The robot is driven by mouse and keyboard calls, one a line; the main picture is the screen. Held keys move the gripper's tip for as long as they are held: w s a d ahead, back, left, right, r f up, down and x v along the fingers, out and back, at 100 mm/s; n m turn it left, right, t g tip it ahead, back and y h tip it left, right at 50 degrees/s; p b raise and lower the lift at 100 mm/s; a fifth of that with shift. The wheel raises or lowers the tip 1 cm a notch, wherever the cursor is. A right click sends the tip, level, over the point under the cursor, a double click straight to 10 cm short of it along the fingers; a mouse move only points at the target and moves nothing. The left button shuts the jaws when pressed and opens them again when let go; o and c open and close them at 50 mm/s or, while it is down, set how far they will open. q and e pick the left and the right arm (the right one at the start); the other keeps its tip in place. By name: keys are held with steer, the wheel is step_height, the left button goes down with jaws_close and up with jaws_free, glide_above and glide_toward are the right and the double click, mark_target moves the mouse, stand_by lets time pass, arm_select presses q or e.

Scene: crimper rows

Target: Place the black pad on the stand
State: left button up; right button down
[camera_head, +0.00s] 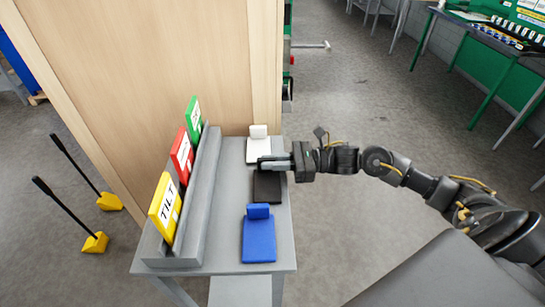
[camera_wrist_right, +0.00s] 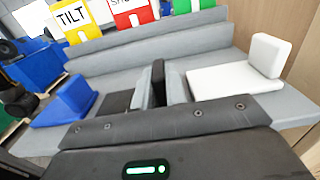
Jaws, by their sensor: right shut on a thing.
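The black pad (camera_head: 267,187) lies on the grey table between a white pad and a blue pad. My right gripper (camera_head: 272,162) reaches in from the right over its far end. In the right wrist view, the two fingers (camera_wrist_right: 159,92) are shut on the pad's upright black tab, and part of the flat black pad (camera_wrist_right: 114,104) shows left of them. The pad appears to rest on the table; any small gap below is hidden. The long grey stand (camera_head: 205,190) runs along the table's left side, with upright signs in it. My left gripper is not in view.
The white pad (camera_head: 258,150) is close beside my right gripper, and the blue pad (camera_head: 259,238) lies nearer. Yellow (camera_head: 164,208), red (camera_head: 181,158) and green (camera_head: 193,119) signs stand along the stand. A wooden panel (camera_head: 150,60) rises behind the table.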

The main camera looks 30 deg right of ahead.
steer(key=shift+f, duration=0.2)
steer(key=c, duration=1.4)
jaws_free()
steer(key=shift+r, duration=0.1)
steer(key=shift+c, duration=0.2)
steer(key=shift+r, duration=0.2)
steer(key=b+v, duration=0.4)
steer(key=v, duration=0.8)
steer(key=shift+f, duration=0.1)
